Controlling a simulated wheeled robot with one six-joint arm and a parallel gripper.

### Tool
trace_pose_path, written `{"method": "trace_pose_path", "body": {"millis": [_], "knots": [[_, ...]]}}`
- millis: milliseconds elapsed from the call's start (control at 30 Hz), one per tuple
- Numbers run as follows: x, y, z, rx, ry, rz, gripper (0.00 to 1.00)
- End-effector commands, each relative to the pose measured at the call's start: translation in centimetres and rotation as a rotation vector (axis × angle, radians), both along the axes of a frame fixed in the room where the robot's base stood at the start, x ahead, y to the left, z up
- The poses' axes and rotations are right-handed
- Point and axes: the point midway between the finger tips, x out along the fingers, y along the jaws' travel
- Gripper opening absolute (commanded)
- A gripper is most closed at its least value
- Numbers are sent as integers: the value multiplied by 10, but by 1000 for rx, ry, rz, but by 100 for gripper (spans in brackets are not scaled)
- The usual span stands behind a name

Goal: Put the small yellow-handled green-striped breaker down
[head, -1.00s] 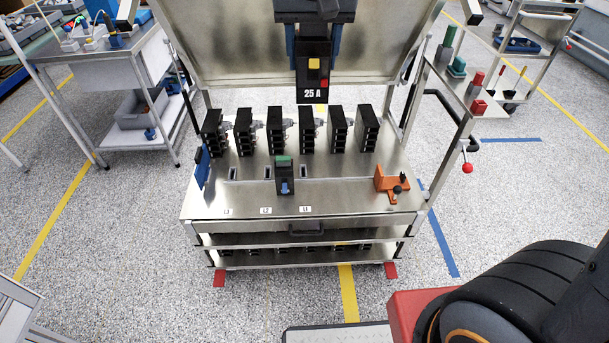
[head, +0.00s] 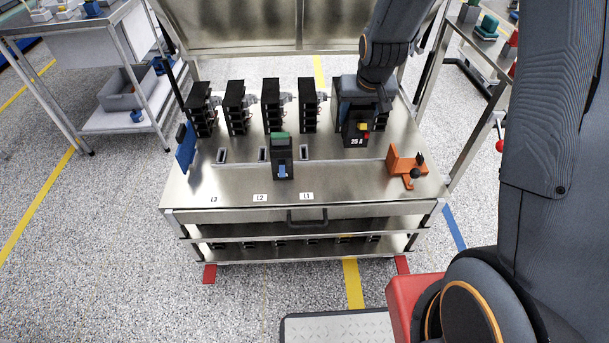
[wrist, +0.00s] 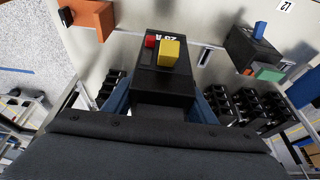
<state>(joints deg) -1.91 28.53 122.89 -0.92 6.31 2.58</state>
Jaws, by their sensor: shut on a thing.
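The held breaker (head: 356,137) is black with a yellow handle, a red button and a white "25 A" label. It also shows in the wrist view (wrist: 165,80), with its yellow handle facing the camera. No green stripe shows on the sides I see. My gripper (head: 357,108) is shut on it, with blue fingers on both sides in the wrist view (wrist: 162,102). The breaker is over the right part of the metal bench top (head: 330,180), left of and behind the orange fixture. I cannot tell whether it touches the top.
A green-topped black breaker with a blue handle (head: 282,158) stands between the L2 and L1 labels. Several black modules (head: 271,105) stand in a row along the back. An orange fixture (head: 405,165) sits at the right. The front strip of the bench is clear.

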Motion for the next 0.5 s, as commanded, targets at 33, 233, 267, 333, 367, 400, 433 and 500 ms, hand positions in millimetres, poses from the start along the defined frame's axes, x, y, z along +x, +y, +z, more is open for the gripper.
{"method": "trace_pose_path", "body": {"millis": [33, 233, 267, 333, 367, 400, 433, 500], "knots": [[2, -7, -15, -2, 0, -5, 11], [3, -19, -42, -10, -4, -5, 11], [2, -19, -46, -10, -3, -5, 11], [2, -19, -58, -9, -3, -6, 11], [2, -19, -64, -9, -2, -6, 11], [2, -19, -70, -9, -3, -6, 11], [2, -19, -75, -9, -2, -6, 11], [2, -19, -84, -9, -4, -6, 11]]}}
